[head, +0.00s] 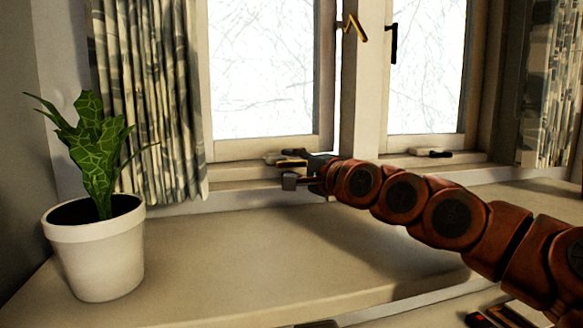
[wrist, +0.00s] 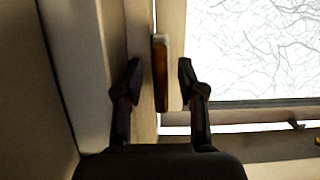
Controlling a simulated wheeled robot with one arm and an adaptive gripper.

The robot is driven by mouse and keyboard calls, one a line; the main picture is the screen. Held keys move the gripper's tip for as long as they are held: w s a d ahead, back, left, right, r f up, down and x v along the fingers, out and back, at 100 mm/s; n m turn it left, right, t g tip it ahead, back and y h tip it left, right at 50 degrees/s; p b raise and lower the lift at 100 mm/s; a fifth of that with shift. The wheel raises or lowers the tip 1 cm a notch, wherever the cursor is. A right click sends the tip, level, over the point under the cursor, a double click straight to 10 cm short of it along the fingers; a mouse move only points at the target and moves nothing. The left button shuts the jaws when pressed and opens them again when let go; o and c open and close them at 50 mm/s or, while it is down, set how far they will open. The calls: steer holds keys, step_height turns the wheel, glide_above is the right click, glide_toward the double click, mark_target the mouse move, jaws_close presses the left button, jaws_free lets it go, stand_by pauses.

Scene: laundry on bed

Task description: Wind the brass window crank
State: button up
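My gripper (head: 292,170) is at the sill below the left window, its fingers pointing left. In the wrist view my gripper (wrist: 158,75) is open. A narrow brass-brown bar, seemingly the window crank (wrist: 160,75), shows between the two fingertips, with a gap on each side. I cannot tell whether it lies between the fingers or beyond them. In the head view a small fitting (head: 275,157) on the sill is partly hidden by my gripper.
A brass latch (head: 355,27) and a black handle (head: 394,43) are higher on the window frame. Another fitting (head: 432,152) lies on the right sill. A potted plant (head: 95,245) stands at the left beside a patterned curtain (head: 150,100). The ledge (head: 260,255) between is clear.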

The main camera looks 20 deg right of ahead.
steer(key=shift+w, duration=0.2)
jaws_close()
stand_by(0.3)
